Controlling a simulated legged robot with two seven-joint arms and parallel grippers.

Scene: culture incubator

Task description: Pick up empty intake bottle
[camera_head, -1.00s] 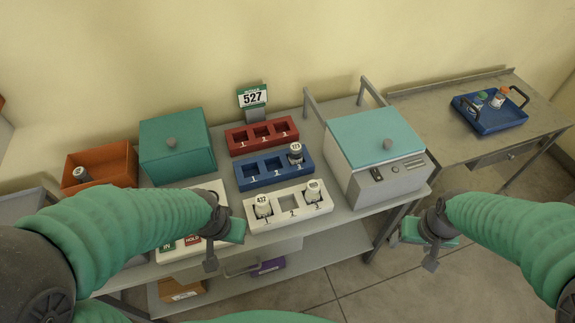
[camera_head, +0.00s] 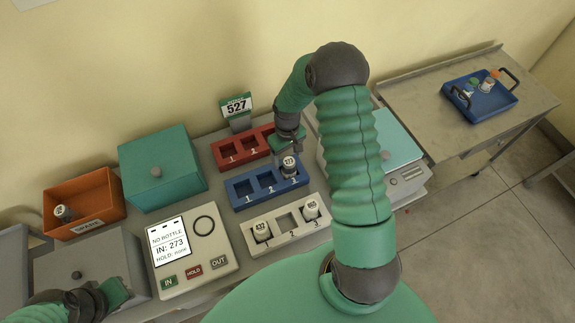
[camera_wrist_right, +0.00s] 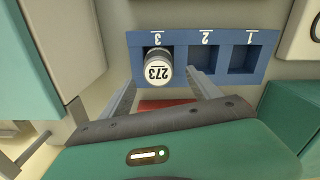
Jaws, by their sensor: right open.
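A bottle with a white cap marked 273 (camera_head: 289,166) stands upright in slot 3 of the blue rack (camera_head: 239,202); slots 1 and 2 are empty. My right gripper (camera_head: 291,148) is open just above and behind this bottle. In the right wrist view the bottle (camera_wrist_right: 158,68) shows between the spread fingers (camera_wrist_right: 163,80), apart from both. A console (camera_head: 208,252) reads "NO BOTTLE", "IN: 273", "HOLD: none". My left gripper (camera_head: 115,294) is at the lower left; its jaws are not clear.
The white rack (camera_head: 290,241) holds bottles in slots 1 and 3. The red rack (camera_head: 228,150) is partly behind my right arm. A teal box (camera_head: 160,165), an orange bin (camera_head: 90,205) with a bottle, and a lidded machine (camera_head: 398,150) flank the racks. A blue tray (camera_head: 488,108) is on the right table.

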